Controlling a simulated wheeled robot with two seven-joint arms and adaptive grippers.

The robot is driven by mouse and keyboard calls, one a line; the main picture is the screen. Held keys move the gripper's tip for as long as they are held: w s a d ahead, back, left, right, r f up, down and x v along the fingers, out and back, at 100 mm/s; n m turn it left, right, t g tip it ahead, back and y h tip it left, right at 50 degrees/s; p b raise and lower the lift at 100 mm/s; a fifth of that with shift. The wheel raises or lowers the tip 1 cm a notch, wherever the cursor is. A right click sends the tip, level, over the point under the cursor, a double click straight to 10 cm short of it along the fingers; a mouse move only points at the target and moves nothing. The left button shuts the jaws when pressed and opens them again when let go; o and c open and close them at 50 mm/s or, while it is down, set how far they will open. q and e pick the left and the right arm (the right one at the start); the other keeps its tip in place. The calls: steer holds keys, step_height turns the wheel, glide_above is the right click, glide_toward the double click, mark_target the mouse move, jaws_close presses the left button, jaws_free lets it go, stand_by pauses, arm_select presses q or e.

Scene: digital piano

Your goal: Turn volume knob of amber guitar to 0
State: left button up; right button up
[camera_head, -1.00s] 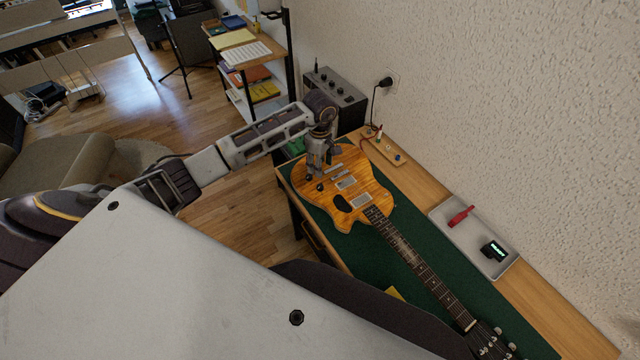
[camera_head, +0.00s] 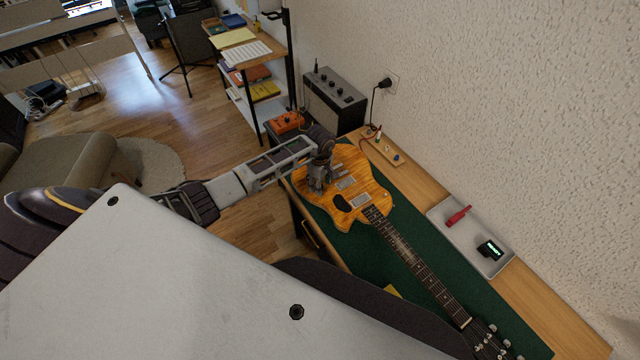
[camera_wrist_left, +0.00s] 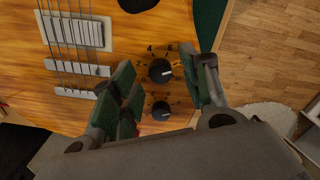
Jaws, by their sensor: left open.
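The amber guitar (camera_head: 368,190) lies face up on a green mat (camera_head: 400,262) on the bench. In the left wrist view its wooden body (camera_wrist_left: 30,95) fills much of the picture. Two black knobs with scale marks sit on it, an upper knob (camera_wrist_left: 160,71) and a lower knob (camera_wrist_left: 161,112). My left gripper (camera_head: 318,183) is over the guitar body, hiding the knobs in the head view. In the left wrist view my left gripper (camera_wrist_left: 158,76) is open, its green-padded fingers on either side of the upper knob, with gaps. My right gripper is out of view.
A grey tray (camera_head: 455,237) with a red tool (camera_head: 458,216) and a small lit device (camera_head: 491,250) lies right of the guitar. A black amplifier (camera_head: 335,98) and an orange box (camera_head: 287,121) stand beyond the bench.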

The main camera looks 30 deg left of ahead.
arm_select(q)
steer(key=shift+f, duration=0.35)
jaws_close()
stand_by(0.5)
